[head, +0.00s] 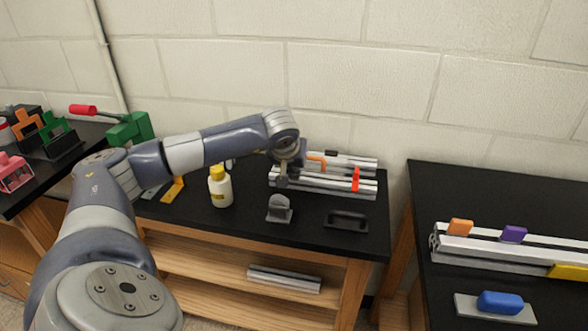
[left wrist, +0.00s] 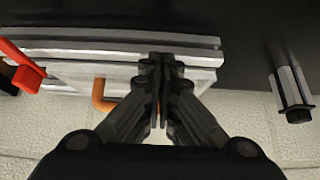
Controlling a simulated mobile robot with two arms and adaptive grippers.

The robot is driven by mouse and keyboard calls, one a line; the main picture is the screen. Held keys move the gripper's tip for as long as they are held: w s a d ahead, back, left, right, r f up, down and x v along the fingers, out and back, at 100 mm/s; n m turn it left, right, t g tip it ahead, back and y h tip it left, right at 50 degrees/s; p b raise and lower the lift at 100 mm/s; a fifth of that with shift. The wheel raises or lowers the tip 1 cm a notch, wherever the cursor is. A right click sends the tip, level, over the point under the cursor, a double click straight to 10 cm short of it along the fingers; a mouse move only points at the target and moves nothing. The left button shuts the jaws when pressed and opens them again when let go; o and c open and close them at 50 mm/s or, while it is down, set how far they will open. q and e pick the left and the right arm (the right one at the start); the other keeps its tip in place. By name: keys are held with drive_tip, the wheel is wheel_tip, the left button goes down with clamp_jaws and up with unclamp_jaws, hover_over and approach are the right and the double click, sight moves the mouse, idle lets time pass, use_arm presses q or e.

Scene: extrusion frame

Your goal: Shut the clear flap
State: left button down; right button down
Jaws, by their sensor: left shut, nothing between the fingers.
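The extrusion frame (head: 335,188) lies on the black middle table, made of pale grey bars. It also shows in the left wrist view (left wrist: 110,43). An orange handle-like piece (head: 318,161) and a red piece (head: 355,180) are on the frame; the orange piece shows as a bent bar in the left wrist view (left wrist: 99,96). My left gripper (head: 283,182) is shut and empty at the frame's left part. Its fingertips (left wrist: 160,62) overlap the bars in the left wrist view; I cannot tell whether they touch. My right gripper is not in view.
A second table at the right holds more bars (head: 480,251) and a blue block (head: 500,302). The wall is close behind.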

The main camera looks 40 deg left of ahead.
use_arm(q)
drive_tip(key=v, duration=1.2)
